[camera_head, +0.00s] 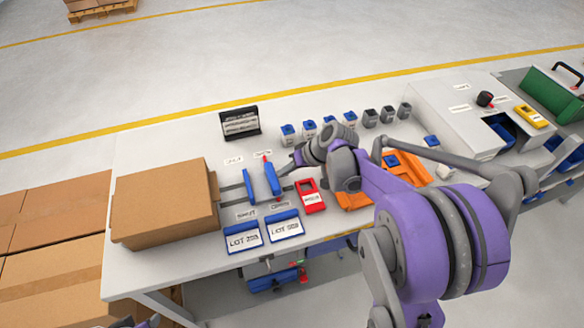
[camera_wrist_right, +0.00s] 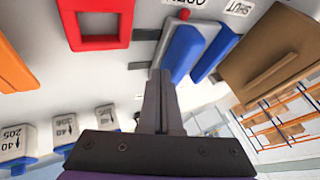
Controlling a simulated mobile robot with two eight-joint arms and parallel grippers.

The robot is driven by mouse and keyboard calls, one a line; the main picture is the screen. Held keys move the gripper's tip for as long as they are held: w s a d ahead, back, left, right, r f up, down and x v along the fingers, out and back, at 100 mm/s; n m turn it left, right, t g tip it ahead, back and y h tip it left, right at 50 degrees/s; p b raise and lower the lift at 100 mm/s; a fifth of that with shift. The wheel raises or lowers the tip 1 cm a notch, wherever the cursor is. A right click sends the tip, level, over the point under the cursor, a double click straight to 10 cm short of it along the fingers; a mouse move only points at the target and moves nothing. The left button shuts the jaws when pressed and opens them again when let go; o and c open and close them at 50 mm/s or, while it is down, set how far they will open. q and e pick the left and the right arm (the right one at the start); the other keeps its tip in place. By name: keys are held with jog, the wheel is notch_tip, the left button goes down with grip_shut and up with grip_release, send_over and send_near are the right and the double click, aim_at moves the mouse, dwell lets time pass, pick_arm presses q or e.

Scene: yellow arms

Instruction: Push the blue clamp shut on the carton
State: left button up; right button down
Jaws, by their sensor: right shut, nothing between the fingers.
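The blue clamp has two upright blue plates on grey rails. Its right plate (camera_head: 271,179), with a red knob on top, stands apart from its left plate (camera_head: 249,187). The brown carton (camera_head: 160,205) stands left of both plates. My right gripper (camera_head: 287,168) is shut and empty, at the right side of the right plate. In the wrist view, its fingertips (camera_wrist_right: 158,76) are close beside the right plate (camera_wrist_right: 184,52); I cannot tell whether they touch. The left plate (camera_wrist_right: 214,52) and carton (camera_wrist_right: 272,55) lie beyond. My left gripper is not clearly in view.
A red frame (camera_head: 310,196) lies right of the clamp. Two blue-edged lot signs (camera_head: 243,238) stand in front. A black holder (camera_head: 240,123) and several small bottles (camera_head: 329,122) stand behind. An orange tray (camera_head: 410,166) lies under my right arm. Open table lies at back left.

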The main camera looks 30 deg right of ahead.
aim_at(250, 185)
jog(key=a, duration=0.3)
jog(key=w+a, duration=0.1)
jog(key=a, duration=0.2)
jog(key=w+a, duration=0.1)
jog(key=a, duration=0.3)
jog(key=shift+w+a, duration=0.1)
jog(key=shift+w, duration=0.05)
jog(key=shift+a, duration=0.2)
pick_arm(q)
jog(key=shift+s+d+f, duration=0.2)
jog(key=shift+d+f, duration=0.05)
jog(key=shift+d, duration=0.05)
